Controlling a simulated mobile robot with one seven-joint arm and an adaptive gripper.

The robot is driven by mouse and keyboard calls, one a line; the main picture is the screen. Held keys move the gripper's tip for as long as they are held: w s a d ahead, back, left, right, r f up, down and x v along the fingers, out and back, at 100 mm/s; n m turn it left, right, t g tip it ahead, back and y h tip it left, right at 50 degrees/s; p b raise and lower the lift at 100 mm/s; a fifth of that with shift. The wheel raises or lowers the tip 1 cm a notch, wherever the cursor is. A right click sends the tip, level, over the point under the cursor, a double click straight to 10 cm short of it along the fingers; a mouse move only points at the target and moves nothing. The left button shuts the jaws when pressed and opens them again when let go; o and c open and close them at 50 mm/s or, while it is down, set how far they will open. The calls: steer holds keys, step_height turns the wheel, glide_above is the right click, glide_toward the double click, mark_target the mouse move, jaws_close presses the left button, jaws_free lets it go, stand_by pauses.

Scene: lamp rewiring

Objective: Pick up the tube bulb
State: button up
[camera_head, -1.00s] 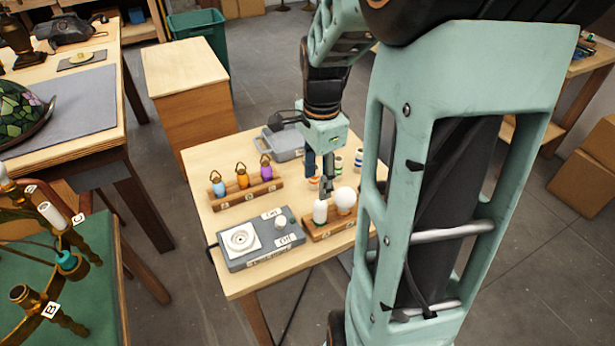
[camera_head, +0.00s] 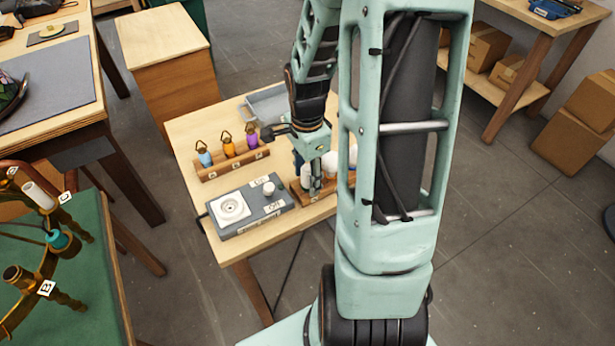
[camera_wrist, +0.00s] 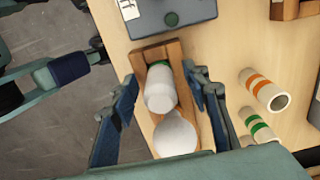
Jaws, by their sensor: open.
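The tube bulb (camera_wrist: 160,88) is a white rounded cylinder standing in a wooden rack (camera_wrist: 145,57), next to a white globe bulb (camera_wrist: 176,135). My gripper (camera_wrist: 160,78) is open in the wrist view. One finger is on each side of the tube bulb, with gaps visible and nothing held. In the head view my gripper (camera_head: 315,185) is down at the rack (camera_head: 298,192). A finger hides part of the tube bulb there. The globe bulb (camera_head: 330,160) shows behind it.
A grey tester box (camera_head: 247,210) with a white round socket sits left of the rack. Orange-banded (camera_wrist: 264,90) and green-banded (camera_wrist: 257,127) cylinders lie right of my gripper.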

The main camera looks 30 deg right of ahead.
steer(key=c, duration=1.1)
